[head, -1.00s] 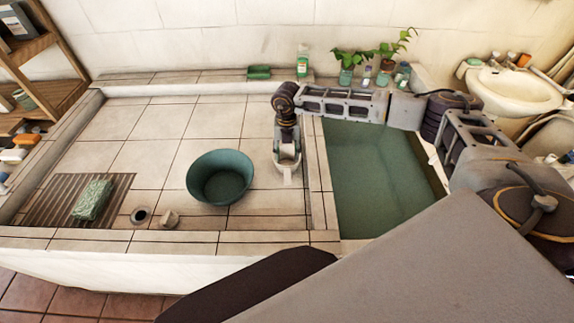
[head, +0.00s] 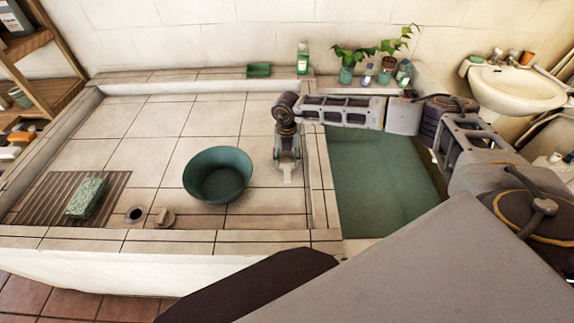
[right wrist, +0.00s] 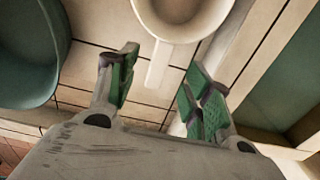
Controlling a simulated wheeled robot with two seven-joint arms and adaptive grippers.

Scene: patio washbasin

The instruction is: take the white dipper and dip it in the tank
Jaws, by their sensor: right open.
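The white dipper (right wrist: 185,18) lies on the tiled top beside the tank. In the right wrist view its round cup is cut off by the top edge and its flat handle (right wrist: 158,66) points down toward my right gripper (right wrist: 163,86). That gripper is open, its green-padded fingers on either side of the handle's end, with nothing held. In the head view the right gripper (head: 288,168) hides most of the dipper. The tank (head: 370,150), with green water, is right of the gripper. My left gripper is not in view.
A green basin (head: 217,176) stands left of my right gripper. A green sponge-like block (head: 87,198) lies on a slatted drain at left. Bottles and potted plants (head: 345,75) line the back ledge. A raised tiled edge (head: 318,190) separates the counter from the tank.

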